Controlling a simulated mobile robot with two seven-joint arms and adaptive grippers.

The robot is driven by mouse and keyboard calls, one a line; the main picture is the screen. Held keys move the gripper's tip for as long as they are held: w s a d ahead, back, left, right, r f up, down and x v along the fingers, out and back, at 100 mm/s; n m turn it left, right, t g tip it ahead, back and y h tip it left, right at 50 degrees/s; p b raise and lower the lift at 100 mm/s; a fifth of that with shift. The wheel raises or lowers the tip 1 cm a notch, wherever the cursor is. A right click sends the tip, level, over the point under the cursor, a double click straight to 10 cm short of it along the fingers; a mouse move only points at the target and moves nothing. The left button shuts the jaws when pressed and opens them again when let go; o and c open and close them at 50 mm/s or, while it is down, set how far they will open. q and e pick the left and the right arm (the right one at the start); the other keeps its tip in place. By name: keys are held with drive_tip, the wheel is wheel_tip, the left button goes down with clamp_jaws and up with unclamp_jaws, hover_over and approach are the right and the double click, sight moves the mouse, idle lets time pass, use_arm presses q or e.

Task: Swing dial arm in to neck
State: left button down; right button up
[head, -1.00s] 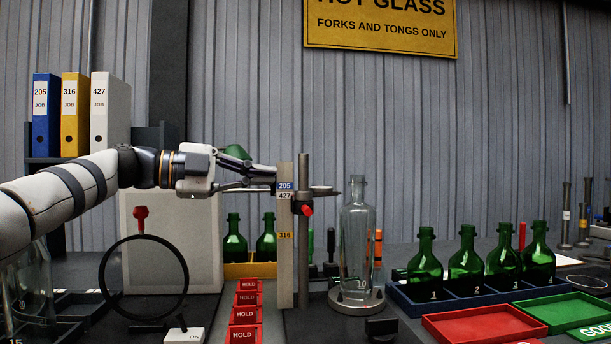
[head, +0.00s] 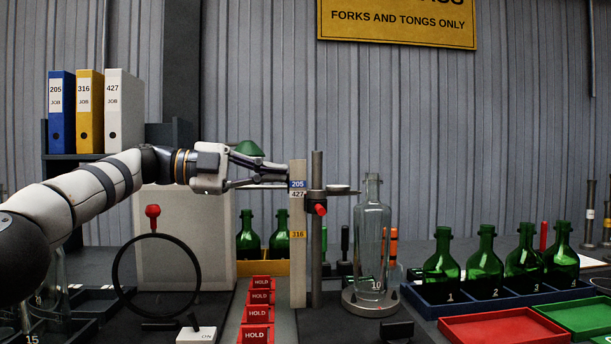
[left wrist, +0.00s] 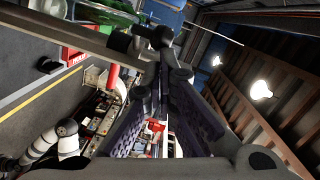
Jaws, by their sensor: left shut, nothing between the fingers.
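The dial arm (head: 316,191) is a thin horizontal arm with a red knob (head: 320,208), clamped on a grey post (head: 316,265). Its flat round dial (head: 343,189) points right, its edge close to the neck (head: 372,187) of the clear bottle marked 10 (head: 372,240). I cannot tell whether dial and neck touch. The bottle stands upright on a round base (head: 370,304). My left gripper (head: 284,176) is shut and empty, its tips just left of the pale labelled upright (head: 298,250); contact is unclear. The shut fingers also show in the left wrist view (left wrist: 165,85). My right gripper is out of view.
Several green bottles (head: 487,262) stand in a blue rack at the right, behind a red tray (head: 497,328) and a green tray (head: 580,316). A round black-rimmed lens (head: 116,275) stands at the left.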

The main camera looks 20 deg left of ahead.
use_arm(q)
drive_tip(key=v, duration=0.7)
drive_tip(key=shift+a, duration=0.25)
drive_tip(key=shift+s, duration=0.15)
